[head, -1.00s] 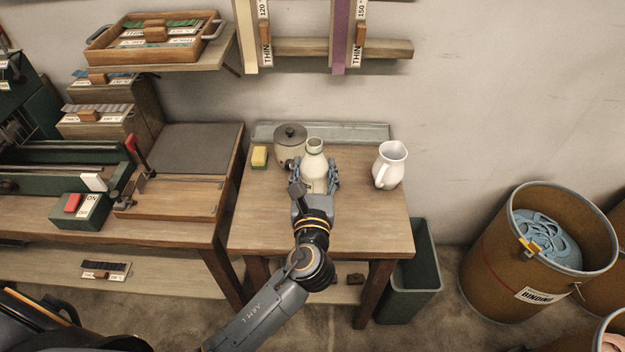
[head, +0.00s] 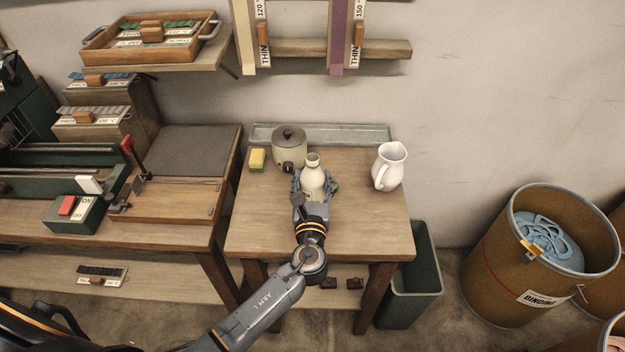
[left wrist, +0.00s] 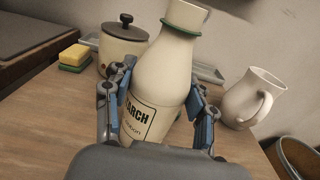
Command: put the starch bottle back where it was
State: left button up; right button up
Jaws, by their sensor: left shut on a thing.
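The starch bottle (head: 312,179) is cream coloured with a green ring at its neck. My left gripper (head: 315,190) is shut around its body over the small wooden table (head: 345,228). In the left wrist view the bottle (left wrist: 165,75) stands between the two fingers of the gripper (left wrist: 152,110), tilted in the picture, with part of its label showing. Its base is hidden, so I cannot tell whether it touches the table. My right gripper is not in view.
A lidded pot (head: 289,150) stands close behind the bottle, with a yellow and green sponge (head: 257,160) to its left. A white jug (head: 389,166) stands to the right. A grey tray (head: 350,133) lies along the back edge. The table's front is clear.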

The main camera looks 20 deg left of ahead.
pick_arm(q)
jog(key=shift+f, duration=0.2)
jog(key=o, duration=1.4)
jog(key=shift+r, duration=0.25)
jog(key=b+v, duration=0.1)
jog(key=v, duration=1.1)
jog(key=shift+s, duration=0.1)
